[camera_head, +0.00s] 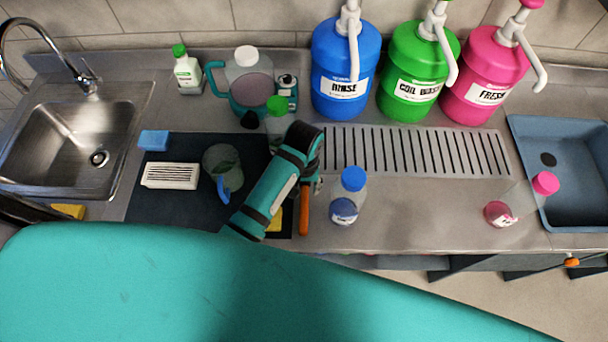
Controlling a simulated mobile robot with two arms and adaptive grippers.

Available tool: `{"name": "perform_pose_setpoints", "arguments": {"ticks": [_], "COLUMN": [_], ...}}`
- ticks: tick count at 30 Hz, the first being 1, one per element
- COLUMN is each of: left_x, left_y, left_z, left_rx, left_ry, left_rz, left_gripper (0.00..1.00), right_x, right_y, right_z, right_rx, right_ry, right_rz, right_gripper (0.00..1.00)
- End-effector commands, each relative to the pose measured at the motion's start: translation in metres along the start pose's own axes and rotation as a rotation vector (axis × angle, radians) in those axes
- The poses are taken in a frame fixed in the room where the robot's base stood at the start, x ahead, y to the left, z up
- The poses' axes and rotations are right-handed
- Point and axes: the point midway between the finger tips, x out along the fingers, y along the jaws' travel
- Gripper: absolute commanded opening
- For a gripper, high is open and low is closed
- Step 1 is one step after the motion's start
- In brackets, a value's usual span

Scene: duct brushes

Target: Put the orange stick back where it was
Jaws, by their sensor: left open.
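An orange stick (304,212) lies near the front edge of the counter, at the right edge of the dark mat. Its far end meets my left gripper (314,187) in the picture, and I cannot tell if they touch. My left gripper is open, its jaws small and partly hidden by my teal wrist. My right gripper is not in view. Another small orange piece (572,262) shows below the counter edge at the far right.
A blue-capped bottle (347,196) stands right of the stick. Blue (338,75), green (412,75) and pink (484,80) pump jugs stand behind a slotted drain (400,150). Counter between bottle and pink-capped bottle (497,214) is clear.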

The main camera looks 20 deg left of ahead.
Motion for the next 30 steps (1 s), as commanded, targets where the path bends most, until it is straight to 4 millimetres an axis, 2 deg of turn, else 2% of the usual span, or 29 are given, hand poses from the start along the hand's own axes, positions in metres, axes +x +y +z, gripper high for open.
{"name": "perform_pose_setpoints", "arguments": {"ticks": [3, 9, 12, 17, 30], "left_x": [-0.027, -0.065, -0.082, -0.089, -0.088], "left_y": [0.001, 0.001, 0.0, 0.0, 0.0], "left_z": [-0.002, -0.001, -0.001, 0.0, 0.0], "left_rx": [0.0, 0.0, 0.0, 0.0, 0.0], "left_ry": [0.008, 0.006, 0.002, 0.0, 0.001], "left_rz": [0.004, 0.003, 0.001, 0.001, 0.0], "left_gripper": [0.46, 0.46, 0.46, 0.46, 0.46], "right_x": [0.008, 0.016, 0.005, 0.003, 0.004], "right_y": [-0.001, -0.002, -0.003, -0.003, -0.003], "right_z": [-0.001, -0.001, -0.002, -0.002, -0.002], "right_rx": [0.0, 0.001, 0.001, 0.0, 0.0], "right_ry": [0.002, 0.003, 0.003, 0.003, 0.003], "right_rz": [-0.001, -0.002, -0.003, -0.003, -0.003], "right_gripper": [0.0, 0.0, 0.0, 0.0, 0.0]}}
